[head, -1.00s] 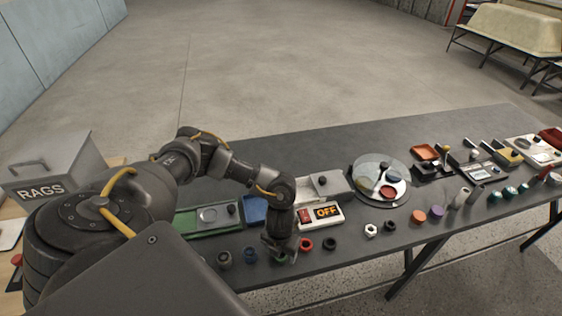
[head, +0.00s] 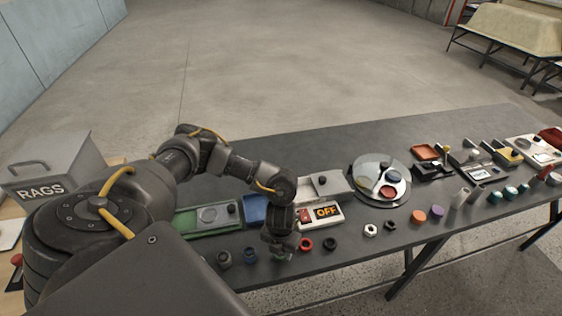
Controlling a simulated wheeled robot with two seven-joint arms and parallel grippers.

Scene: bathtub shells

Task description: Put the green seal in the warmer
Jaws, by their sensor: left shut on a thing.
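My left gripper (head: 278,247) is at the front edge of the dark table, in a row of small ring seals. It is shut on the green seal (head: 281,257), which shows only as a small patch of green under the fingers. The warmer appears to be the pale unit behind the gripper, with a lit OFF sign (head: 327,211) and a red switch on its front. A pale plate with a dark knob (head: 321,181) lies at its back. My arm hides part of the unit's left side. My right gripper is out of view.
Beside the gripper stand a grey seal (head: 224,258), a blue seal (head: 250,255), a red seal (head: 306,244) and a black seal (head: 329,243). A round clear-covered plate (head: 363,181) is to the right.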

